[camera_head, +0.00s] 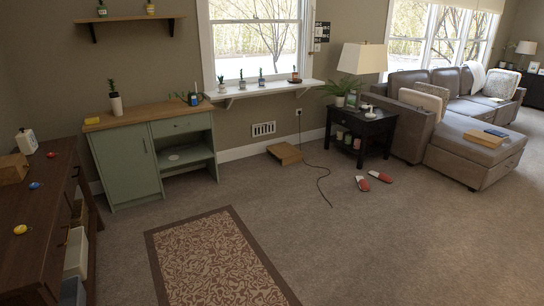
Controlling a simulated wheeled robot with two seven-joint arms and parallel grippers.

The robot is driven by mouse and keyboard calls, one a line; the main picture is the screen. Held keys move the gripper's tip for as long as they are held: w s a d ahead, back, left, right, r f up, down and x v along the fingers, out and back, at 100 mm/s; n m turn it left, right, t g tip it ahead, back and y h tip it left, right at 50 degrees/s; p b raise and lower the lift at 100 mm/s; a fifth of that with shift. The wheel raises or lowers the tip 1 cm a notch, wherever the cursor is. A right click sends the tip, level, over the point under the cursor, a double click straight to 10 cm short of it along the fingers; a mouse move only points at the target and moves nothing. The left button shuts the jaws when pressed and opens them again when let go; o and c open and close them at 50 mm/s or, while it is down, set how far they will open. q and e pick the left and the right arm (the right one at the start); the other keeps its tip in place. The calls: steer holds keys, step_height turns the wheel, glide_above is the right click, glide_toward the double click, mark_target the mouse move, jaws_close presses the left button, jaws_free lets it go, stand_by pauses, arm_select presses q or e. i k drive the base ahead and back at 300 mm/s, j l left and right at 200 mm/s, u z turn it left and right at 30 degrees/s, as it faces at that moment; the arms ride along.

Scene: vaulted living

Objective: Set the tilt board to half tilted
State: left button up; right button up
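A low light-brown wooden piece (285,153) sits on the carpet under the window, near the wall vent; it looks like the tilt board. Its flat top seems to rest above a darker base, but it is too small to tell its tilt angle. Nothing lies on its top.
A green cabinet (125,165) stands left of the board and a black side table (375,126) right of it. A dark cord (319,180) and red slippers (363,184) lie on the floor. A patterned rug (205,255) is in front; the carpet between is clear.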

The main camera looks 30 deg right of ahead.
mark_target(284, 150)
steer(key=i+l+z, duration=0.3)
steer(key=i, duration=0.25)
steer(key=i+l+z, duration=0.2)
steer(key=i+z, duration=0.15)
steer(key=i, duration=0.25)
steer(key=i+z, duration=0.3)
steer(key=i, duration=2.8)
steer(key=i+u, duration=0.1)
steer(key=i, duration=0.4)
steer(key=i+l+u, duration=0.15)
steer(key=i, duration=0.35)
steer(key=i+l+u, duration=0.1)
steer(key=i, duration=0.4)
steer(key=i+l+u, duration=0.1)
steer(key=i+l, duration=0.15)
steer(key=i, duration=0.25)
